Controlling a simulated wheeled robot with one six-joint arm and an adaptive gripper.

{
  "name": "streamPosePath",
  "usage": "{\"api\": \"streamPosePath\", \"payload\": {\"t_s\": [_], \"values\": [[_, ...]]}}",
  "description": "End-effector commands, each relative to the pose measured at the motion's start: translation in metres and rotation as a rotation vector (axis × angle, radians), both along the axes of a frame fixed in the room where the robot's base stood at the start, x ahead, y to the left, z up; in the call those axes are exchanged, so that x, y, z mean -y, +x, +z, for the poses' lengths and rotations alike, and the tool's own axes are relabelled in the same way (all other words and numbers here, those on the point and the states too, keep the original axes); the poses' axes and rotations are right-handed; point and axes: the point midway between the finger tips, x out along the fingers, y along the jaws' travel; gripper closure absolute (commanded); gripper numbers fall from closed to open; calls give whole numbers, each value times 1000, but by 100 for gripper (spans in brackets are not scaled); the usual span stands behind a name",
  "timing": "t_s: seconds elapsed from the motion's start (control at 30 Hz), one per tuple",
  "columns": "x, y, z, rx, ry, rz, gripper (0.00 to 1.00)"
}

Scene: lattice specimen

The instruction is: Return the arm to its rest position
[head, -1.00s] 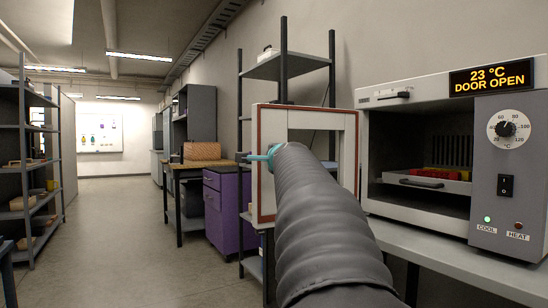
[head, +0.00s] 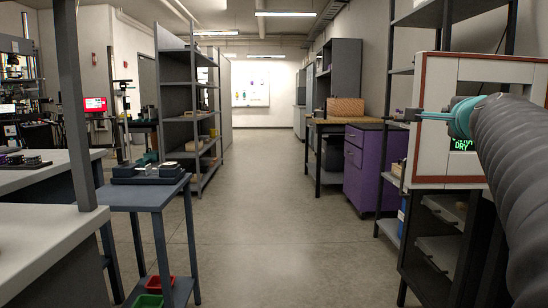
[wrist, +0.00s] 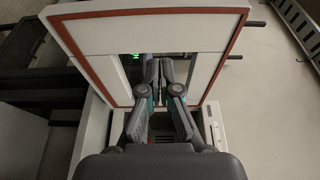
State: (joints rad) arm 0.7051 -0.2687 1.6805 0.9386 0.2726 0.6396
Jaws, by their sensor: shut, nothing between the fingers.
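My arm, in a grey ribbed sleeve, enters the head view from the right edge and points inward. My gripper (head: 424,116) is at its end, with teal parts, in front of the white door with a red border (head: 478,68). In the wrist view my gripper (wrist: 158,64) has its two dark fingers together with nothing between them. The same door (wrist: 90,45) stands open around the fingertips in that view; I cannot tell whether they touch it. Green lit text shows through the door's window.
A blue-grey side table (head: 150,193) with red and green bins below stands at left. A metal shelf (head: 190,110) stands behind it. A purple cabinet (head: 370,170) and a wooden-topped bench (head: 345,122) are right of centre. The aisle floor (head: 250,240) between is clear.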

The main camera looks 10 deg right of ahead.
Motion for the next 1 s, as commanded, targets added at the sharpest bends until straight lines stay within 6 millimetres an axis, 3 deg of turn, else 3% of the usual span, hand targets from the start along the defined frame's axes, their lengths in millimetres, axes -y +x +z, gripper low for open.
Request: {"api": "streamPosePath", "payload": {"t_s": [0.07, 0.17, 0.3, 0.43, 0.57, 0.7, 0.9, 1.0], "values": [[-15, 4, -8, -35, -23, 32, 100], [-53, 10, -30, -128, -94, 115, 100], [-126, 11, -83, -318, -254, 291, 100], [-183, -5, -144, -505, -409, 458, 100], [-232, -35, -208, -681, -574, 632, 100], [-272, -80, -277, -864, -769, 824, 100], [-299, -148, -360, -1080, -1037, 1068, 100], [-301, -172, -385, -1149, -1130, 1149, 100]]}}
